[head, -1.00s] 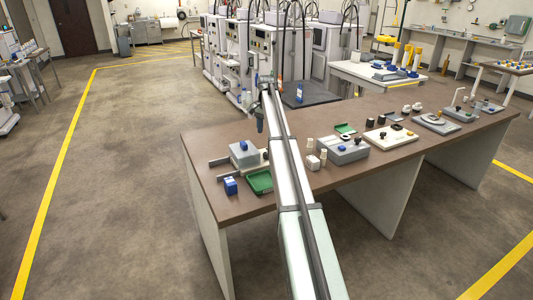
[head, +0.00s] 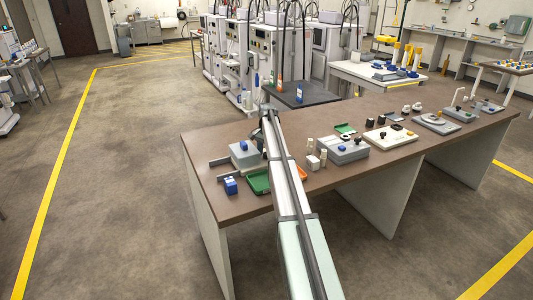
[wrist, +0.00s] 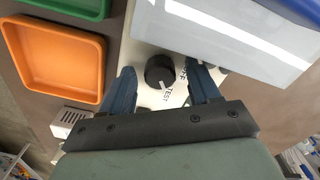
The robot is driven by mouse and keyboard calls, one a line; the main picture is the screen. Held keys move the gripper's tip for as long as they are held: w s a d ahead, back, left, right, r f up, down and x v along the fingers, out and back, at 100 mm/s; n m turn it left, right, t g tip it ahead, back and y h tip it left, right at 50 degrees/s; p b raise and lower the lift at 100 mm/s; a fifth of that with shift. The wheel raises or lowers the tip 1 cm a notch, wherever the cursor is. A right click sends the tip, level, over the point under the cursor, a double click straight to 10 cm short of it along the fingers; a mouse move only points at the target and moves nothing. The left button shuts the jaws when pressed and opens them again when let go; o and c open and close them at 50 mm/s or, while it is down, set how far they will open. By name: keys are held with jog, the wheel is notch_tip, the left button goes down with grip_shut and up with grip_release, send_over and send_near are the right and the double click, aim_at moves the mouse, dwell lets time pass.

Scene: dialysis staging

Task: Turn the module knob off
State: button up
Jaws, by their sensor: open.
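The module knob (wrist: 159,72) is black and round. It sits on a white plate (wrist: 146,98) with the dark printed words "TEST" and, partly hidden, what looks like "OFF". A pale mark on the knob appears to point toward "TEST". My gripper (wrist: 164,78) is open, with one dark blue finger on each side of the knob. I cannot tell whether either finger touches it. In the head view my own arm hides the knob and most of the gripper.
An orange tray (wrist: 60,62) and a green tray (wrist: 86,4) lie left of the plate in the wrist view. A large grey box (wrist: 225,32) stands close by the right finger. A blue block (head: 230,185) sits near the front edge of the brown table (head: 215,150).

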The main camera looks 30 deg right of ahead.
jog(key=c, duration=1)
jog(key=shift+c, duration=0.2)
jog(key=shift+n, duration=0.5)
jog(key=n, duration=0.9)
jog(key=shift+n, duration=0.3)
dwell(0.4)
jog(key=o, duration=1)
